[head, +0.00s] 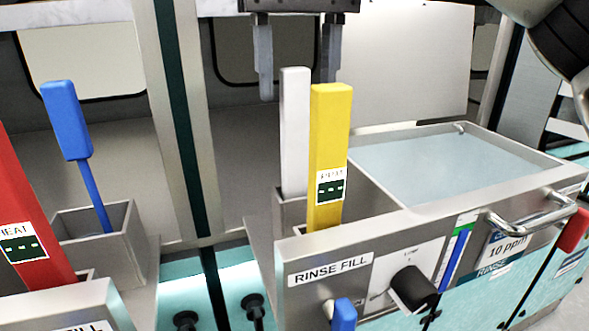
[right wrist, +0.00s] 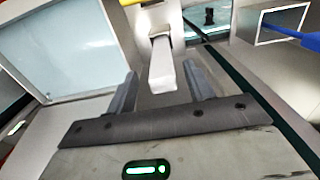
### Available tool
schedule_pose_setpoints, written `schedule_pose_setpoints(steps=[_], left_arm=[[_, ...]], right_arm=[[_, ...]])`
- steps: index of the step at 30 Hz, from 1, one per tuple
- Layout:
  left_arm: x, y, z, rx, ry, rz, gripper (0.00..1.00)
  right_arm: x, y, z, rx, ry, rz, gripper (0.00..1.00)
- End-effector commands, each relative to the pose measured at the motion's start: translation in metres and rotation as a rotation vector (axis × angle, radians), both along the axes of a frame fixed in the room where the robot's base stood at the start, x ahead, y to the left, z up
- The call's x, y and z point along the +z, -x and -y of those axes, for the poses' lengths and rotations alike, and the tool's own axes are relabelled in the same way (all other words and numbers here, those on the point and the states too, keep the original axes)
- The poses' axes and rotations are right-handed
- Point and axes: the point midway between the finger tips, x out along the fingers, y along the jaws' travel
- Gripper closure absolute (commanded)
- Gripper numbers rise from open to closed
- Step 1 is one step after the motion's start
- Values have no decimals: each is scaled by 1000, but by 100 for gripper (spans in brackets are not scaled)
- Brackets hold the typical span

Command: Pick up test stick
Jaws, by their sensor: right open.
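A white stick (head: 295,130) stands upright in a metal holder in the middle of the head view, just left of a yellow stick (head: 328,150). No label reads "test stick", so I cannot tell for certain which stick bears that name. My right gripper (head: 297,88) is open, with its fingers on either side of the white stick's top as seen from the head. In the right wrist view, the white stick (right wrist: 162,70) points in between the open fingers (right wrist: 158,75) and neither finger visibly touches it. My left gripper is not in view.
A blue-handled stick (head: 68,120) stands in a metal box at left, near a red stick (head: 30,220) labelled as heat. A water basin (head: 440,165) lies right of the yellow stick. A black knob (head: 413,288) and a metal handle (head: 530,222) stick out in front.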

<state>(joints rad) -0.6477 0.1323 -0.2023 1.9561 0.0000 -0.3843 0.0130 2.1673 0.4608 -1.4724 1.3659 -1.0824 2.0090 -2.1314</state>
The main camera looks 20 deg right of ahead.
Motion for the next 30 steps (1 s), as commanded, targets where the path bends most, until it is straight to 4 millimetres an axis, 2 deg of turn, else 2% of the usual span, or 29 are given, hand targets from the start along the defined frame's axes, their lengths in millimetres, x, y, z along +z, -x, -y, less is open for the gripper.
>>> schedule_pose_setpoints(steps=[3, 9, 18, 19, 23, 24, 30], left_arm=[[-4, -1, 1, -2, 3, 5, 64], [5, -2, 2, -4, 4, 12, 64], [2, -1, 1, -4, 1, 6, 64], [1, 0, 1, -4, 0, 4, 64], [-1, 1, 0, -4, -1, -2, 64], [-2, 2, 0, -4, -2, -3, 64], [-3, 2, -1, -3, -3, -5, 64]], right_arm=[[-17, -1, -1, 1, 0, -3, 47], [-43, -2, -2, -1, 0, 0, 47], [-50, -2, -3, -1, -2, 0, 47], [-50, -2, -3, -1, -2, 0, 50], [-50, -2, -3, -1, -1, 0, 86], [-50, -2, -3, -1, -1, 0, 91], [-49, -2, -3, 0, -1, 1, 91]])
